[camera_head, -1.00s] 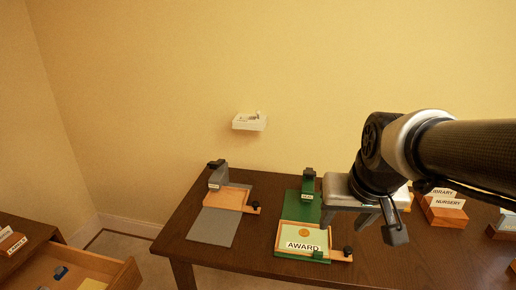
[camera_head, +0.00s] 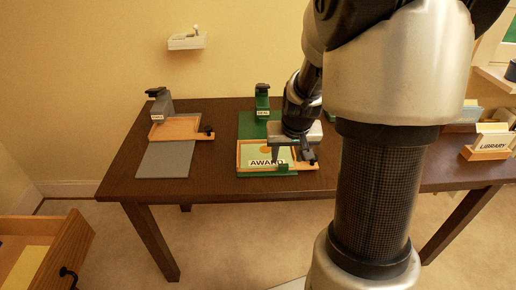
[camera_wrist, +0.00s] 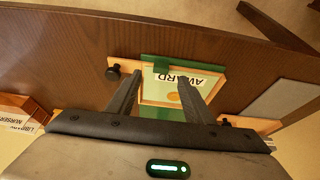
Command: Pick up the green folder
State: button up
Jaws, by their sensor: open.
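A pale green folder-like sheet marked AWARD (camera_head: 262,154) lies in a wooden tray frame on a green stand (camera_head: 250,125). It may be the green folder; I see no other clear candidate. My gripper (camera_head: 296,162) is open above the right part of this tray, and partly hides it. In the wrist view the AWARD sheet (camera_wrist: 160,88) shows between and beyond my two spread fingers (camera_wrist: 162,78), with nothing held. I cannot tell how high the fingers are above the sheet.
A grey stand (camera_head: 165,160) with a wooden tray is left on the dark table (camera_head: 125,165). A black knob (camera_wrist: 113,73) sits at the tray's corner. A LIBRARY holder (camera_head: 487,150) stands at the right. An open drawer (camera_head: 60,250) is at lower left.

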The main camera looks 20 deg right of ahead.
aim_at(284, 166)
jog(key=shift+b+x, duration=0.95)
jog(key=shift+x, duration=2.25)
jog(key=shift+a, duration=0.15)
jog(key=shift+c, duration=0.2)
jog(key=c, duration=1.1)
